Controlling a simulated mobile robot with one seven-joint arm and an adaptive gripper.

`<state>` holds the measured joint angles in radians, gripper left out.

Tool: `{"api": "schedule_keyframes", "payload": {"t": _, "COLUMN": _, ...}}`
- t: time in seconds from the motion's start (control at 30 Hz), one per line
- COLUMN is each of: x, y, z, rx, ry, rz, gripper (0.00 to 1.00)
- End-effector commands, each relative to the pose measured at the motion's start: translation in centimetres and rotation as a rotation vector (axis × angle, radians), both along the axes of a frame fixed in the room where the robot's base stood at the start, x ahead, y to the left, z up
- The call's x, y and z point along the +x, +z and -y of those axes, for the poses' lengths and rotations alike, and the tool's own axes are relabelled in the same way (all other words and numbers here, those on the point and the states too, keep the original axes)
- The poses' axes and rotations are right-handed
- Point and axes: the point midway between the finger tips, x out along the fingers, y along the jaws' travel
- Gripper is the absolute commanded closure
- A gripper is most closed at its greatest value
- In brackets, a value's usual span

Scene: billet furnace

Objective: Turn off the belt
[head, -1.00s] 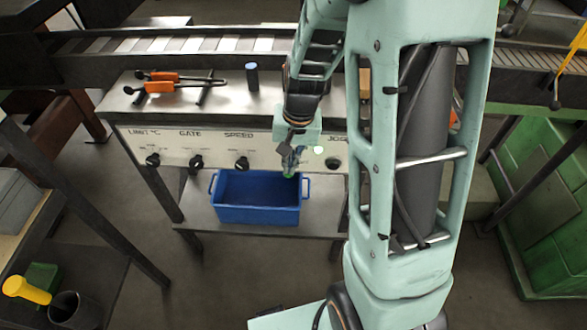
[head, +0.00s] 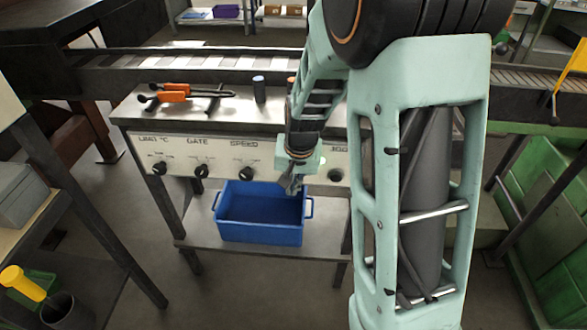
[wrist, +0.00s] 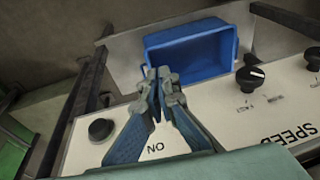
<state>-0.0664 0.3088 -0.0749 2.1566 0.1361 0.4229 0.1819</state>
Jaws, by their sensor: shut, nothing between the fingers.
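The belt (head: 200,62) is a slatted conveyor running across the back in the head view. In front of it is a pale control panel (head: 215,157) with black knobs and labels for limit, gate, speed and jog. The speed knob (head: 247,175) also shows in the wrist view (wrist: 249,76). My gripper (head: 291,186) is shut and empty, in front of the panel between the speed and jog knobs. In the wrist view its fingertips (wrist: 160,76) meet beside an upside-down "ON" label (wrist: 155,148). Any control there is hidden by the fingers.
A blue bin (head: 260,231) stands on the shelf below the panel. Orange-handled tongs (head: 172,95) and a dark cylinder (head: 259,89) are on the panel's top. A round black jog knob (wrist: 101,129) is left of the fingers in the wrist view.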

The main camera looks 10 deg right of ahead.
Motion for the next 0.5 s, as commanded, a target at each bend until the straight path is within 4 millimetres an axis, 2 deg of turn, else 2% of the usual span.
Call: {"api": "schedule_keyframes", "payload": {"t": 0.5, "x": -0.12, "y": -0.89, "z": -0.02, "rx": 0.000, "ry": 0.000, "rz": 0.000, "gripper": 1.00}}
